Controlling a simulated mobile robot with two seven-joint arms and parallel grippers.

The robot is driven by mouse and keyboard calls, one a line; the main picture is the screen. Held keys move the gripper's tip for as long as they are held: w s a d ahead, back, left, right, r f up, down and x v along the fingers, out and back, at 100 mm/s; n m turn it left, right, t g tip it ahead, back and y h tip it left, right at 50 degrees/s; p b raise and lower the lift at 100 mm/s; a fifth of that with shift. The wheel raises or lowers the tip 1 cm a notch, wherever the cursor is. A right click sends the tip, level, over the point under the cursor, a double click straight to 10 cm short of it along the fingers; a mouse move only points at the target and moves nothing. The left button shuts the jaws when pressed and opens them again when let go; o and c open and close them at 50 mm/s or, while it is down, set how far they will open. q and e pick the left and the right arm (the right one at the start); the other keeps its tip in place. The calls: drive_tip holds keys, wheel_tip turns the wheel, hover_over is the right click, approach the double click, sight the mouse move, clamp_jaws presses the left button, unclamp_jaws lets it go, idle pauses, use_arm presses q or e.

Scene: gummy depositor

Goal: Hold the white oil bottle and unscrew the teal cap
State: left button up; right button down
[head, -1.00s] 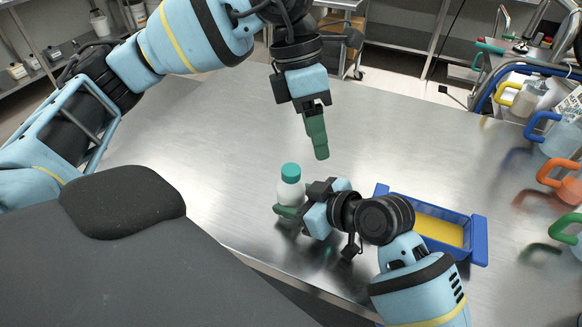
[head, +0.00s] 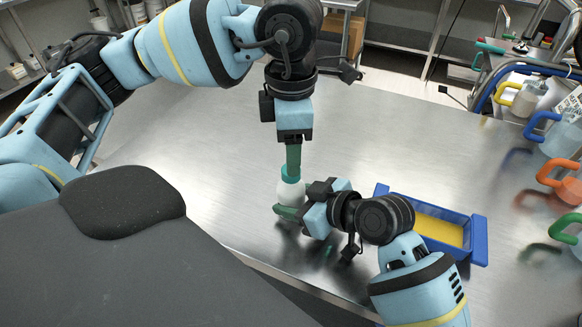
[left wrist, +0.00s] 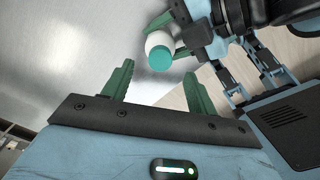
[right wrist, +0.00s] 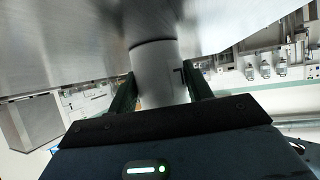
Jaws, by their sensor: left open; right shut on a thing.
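The white oil bottle (head: 289,194) stands upright near the table's front edge in the head view, its teal cap (head: 290,173) on top. The bottle's body also shows in the right wrist view (right wrist: 158,75). My right gripper (head: 287,211) is shut around the body from the right. My left gripper (head: 292,165) points down above the cap, its green fingers overlapping the cap's top edge in the head view. In the left wrist view its fingers (left wrist: 155,82) are spread, and the cap (left wrist: 161,58) lies just beyond the gap between their tips, apart from them.
A blue tray (head: 478,240) with yellow contents stands to the right, behind my right wrist. Several jugs with coloured handles, including an orange one (head: 563,183), line the right side. The steel table (head: 200,150) is clear left of the bottle.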

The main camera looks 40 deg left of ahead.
use_arm(q)
drive_tip(key=shift+f, duration=2.5)
clamp_jaws()
